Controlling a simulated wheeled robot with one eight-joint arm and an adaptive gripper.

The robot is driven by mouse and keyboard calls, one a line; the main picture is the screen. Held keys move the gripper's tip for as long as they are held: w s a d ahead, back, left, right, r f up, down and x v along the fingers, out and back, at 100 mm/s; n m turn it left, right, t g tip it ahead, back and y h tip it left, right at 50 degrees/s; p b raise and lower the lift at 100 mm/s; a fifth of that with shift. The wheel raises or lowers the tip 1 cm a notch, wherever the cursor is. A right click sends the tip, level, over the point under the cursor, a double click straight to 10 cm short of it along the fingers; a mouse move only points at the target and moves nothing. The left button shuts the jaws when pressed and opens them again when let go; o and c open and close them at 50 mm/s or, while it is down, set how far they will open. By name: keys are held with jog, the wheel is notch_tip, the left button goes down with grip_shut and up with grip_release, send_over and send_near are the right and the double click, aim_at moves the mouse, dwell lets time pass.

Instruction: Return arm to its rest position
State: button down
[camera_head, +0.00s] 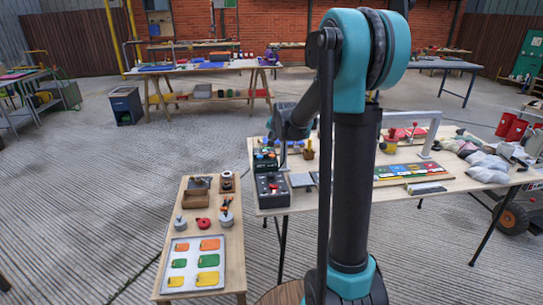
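My arm (350,190) rises in teal and black through the middle of the view and bends at a large teal elbow (350,60). From the elbow the dark forearm (305,105) slopes down and away to the left, to a small teal and black wrist (280,122) over the left part of the right-hand worktable (400,193). The fingers of my gripper cannot be made out against the clutter there, so its opening and any held thing cannot be told.
A low wooden bench (228,252) at front left carries a white tray (194,265) of coloured pieces and several small parts. The right-hand worktable holds a black control box (271,190), a coloured panel (401,171) and grey cloths (487,167). Open floor (90,200) lies left.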

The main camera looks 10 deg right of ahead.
jog(key=s+d+f+n+g, duration=0.1)
jog(key=s+f, duration=0.3)
jog(key=s, duration=0.9)
jog(key=s+d+f+n+g, duration=0.1)
jog(key=s+f+n, duration=0.3)
jog(key=s, duration=1)
jog(key=s+d+f+n+g+h, duration=0.1)
jog(key=s+f, duration=0.4)
jog(key=s, duration=0.9)
jog(key=shift+d+n+g, duration=0.5)
jog(key=shift+n+g, duration=0.4)
jog(key=shift+g, duration=0.1)
